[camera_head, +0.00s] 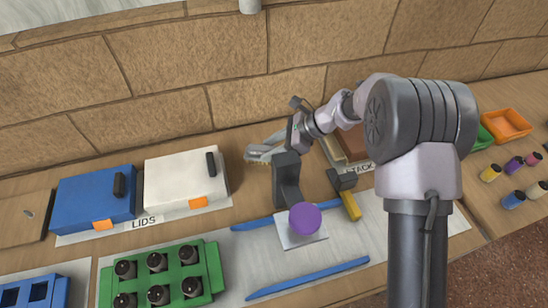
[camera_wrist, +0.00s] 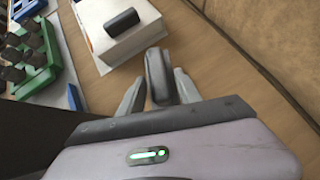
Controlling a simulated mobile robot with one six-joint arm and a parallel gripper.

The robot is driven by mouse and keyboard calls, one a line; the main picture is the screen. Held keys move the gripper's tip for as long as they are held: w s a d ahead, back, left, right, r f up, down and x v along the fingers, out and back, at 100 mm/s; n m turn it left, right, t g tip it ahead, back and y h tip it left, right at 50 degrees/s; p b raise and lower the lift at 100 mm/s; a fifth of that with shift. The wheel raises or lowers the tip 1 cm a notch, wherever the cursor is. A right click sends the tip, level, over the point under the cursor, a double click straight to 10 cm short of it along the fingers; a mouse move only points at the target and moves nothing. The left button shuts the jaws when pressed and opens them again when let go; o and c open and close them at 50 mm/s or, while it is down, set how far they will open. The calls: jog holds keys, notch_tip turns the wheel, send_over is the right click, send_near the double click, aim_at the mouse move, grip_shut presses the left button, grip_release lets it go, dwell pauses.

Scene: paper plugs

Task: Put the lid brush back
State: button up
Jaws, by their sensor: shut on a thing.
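My gripper (camera_wrist: 158,92) is shut on a dark grey rounded block (camera_wrist: 157,72), which I take to be the lid brush's handle. The block stands between the two pale fingers in the wrist view; any bristles are hidden there. In the head view my gripper (camera_head: 266,151) is raised near the wall, just right of the white lid box (camera_head: 180,178). A small ridged edge shows at its tip, too small to tell apart from the fingers. The white box also shows in the wrist view (camera_wrist: 100,45), ahead and left of the fingers, apart from the held block.
A blue box (camera_head: 92,200) stands left of the white one on the LIDS strip. A dark post (camera_head: 287,178) and a purple knob (camera_head: 305,218) are below my gripper. A black-and-yellow tool (camera_head: 350,205) lies nearby. A green rack (camera_head: 205,262) with black plugs stands in front.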

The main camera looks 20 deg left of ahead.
jog(key=shift+f+b, duration=0.3)
jog(key=shift+f, duration=1.1)
jog(key=o, duration=1.2)
jog(key=shift+d, duration=0.1)
